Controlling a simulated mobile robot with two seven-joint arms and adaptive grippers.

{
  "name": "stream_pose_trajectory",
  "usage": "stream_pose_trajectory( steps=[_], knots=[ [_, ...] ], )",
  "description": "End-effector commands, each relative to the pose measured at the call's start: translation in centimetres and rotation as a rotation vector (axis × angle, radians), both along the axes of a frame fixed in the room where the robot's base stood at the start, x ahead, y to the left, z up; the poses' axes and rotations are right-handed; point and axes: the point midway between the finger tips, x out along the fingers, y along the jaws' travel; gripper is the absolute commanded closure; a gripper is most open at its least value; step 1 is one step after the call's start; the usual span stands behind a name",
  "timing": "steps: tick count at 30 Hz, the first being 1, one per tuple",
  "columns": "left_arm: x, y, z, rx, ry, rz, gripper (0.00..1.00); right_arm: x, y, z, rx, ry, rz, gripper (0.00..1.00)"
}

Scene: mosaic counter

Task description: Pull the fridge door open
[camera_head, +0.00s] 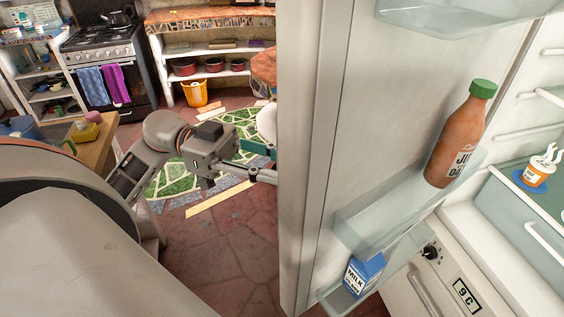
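The fridge door (318,130) stands open, its inner side with clear shelves facing me. Its edge runs top to bottom through the middle of the view. The fridge interior (535,110) shows at the right. The outer face of the door and any handle are hidden. My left gripper (266,161) is left of the door edge, on the outer side. Its two fingers are spread with a gap between them, and their tips reach the door edge, partly hidden behind it. I cannot tell whether they touch the door. My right gripper is not in view.
A brown juice bottle (457,142) and a blue milk carton (363,275) stand on the door shelves. An orange cup (537,172) is inside the fridge. A wooden table (98,148) stands at the left, and a stove (107,62) is behind. Tiled floor (225,245) is clear left of the door.

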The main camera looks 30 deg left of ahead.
Motion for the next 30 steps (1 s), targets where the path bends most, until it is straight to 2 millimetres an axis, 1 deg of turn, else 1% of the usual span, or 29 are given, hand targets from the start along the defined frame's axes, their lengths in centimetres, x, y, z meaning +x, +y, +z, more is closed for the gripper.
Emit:
stream_pose_trajectory(
  steps=[3, 9, 10, 11, 12, 13, 19, 22, 26, 30],
  knots=[
    [0.1, -0.3, 0.0, -0.001, -0.001, 0.0, 0.72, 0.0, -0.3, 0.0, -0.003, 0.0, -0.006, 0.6],
    [0.1, -0.3, 0.0, -0.001, -0.001, 0.0, 0.72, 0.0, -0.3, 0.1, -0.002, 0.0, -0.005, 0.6],
    [0.1, -0.3, 0.0, -0.001, -0.001, 0.0, 0.77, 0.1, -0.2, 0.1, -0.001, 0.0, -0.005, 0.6],
    [0.1, -0.3, 0.0, -0.001, -0.001, 0.0, 0.85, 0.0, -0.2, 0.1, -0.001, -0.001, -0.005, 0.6],
    [0.1, -0.3, 0.0, -0.001, -0.001, 0.0, 0.95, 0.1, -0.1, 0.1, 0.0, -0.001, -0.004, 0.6],
    [0.1, -0.3, 0.0, -0.001, -0.001, 0.0, 1.0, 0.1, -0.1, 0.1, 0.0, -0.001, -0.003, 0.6],
    [0.1, -0.3, 0.0, 0.0, -0.001, -0.002, 1.0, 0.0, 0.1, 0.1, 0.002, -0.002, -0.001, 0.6],
    [0.5, 0.2, -0.3, 0.004, 0.001, -0.018, 1.0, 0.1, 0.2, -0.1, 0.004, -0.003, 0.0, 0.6],
    [1.8, 1.8, -0.8, 0.01, 0.003, -0.061, 1.0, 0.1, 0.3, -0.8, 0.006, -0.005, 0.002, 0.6],
    [3.2, 4.1, -1.1, 0.015, 0.005, -0.105, 1.0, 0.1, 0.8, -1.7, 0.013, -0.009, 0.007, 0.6]
  ],
)
